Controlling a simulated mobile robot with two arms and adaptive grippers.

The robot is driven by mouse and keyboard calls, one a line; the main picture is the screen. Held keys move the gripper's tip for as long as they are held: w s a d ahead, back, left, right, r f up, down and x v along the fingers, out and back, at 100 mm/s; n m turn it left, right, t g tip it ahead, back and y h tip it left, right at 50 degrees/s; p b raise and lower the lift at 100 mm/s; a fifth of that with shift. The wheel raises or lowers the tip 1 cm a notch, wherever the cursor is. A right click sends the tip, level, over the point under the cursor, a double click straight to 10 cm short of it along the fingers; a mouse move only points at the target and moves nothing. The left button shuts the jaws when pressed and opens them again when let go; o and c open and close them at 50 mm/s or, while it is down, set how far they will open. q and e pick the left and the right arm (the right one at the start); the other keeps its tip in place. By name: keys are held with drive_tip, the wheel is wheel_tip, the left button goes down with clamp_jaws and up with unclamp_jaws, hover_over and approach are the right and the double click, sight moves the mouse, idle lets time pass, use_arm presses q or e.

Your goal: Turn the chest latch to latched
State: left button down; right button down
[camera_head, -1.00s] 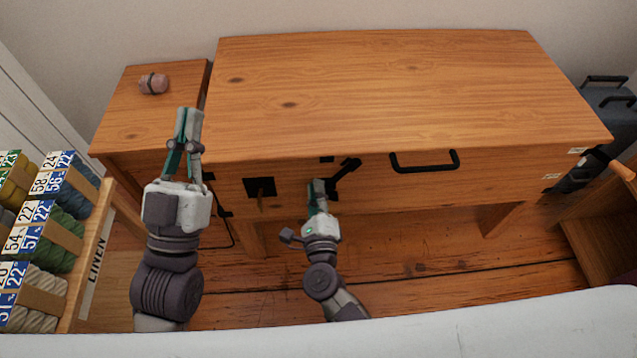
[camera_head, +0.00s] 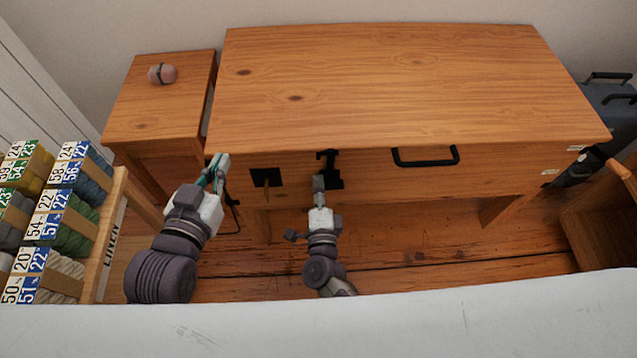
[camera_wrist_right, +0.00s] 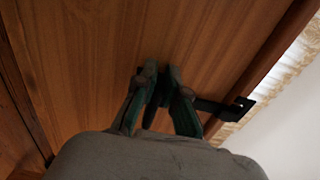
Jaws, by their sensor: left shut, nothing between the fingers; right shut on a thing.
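The wooden chest (camera_head: 400,90) stands in the middle of the head view with its lid down. Its black latch (camera_head: 329,160) is on the front face, just under the lid edge, with its arm roughly upright. My right gripper (camera_head: 319,182) is shut on the latch from below and partly hides it. In the right wrist view, the fingers (camera_wrist_right: 163,78) close around a dark part, and the black latch arm (camera_wrist_right: 225,107) reaches toward the lid edge. My left gripper (camera_head: 218,165) is shut and empty by the chest's front left corner.
A black plate with a key-like piece (camera_head: 266,178) is on the chest front between my grippers. A black handle (camera_head: 425,157) is to the right. A yarn rack (camera_head: 105,235) stands left.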

drive_tip(key=shift+f, duration=0.1)
idle(0.3)
drive_tip(key=c, duration=1.2)
unclamp_jaws()
drive_tip(key=s, duration=1.2)
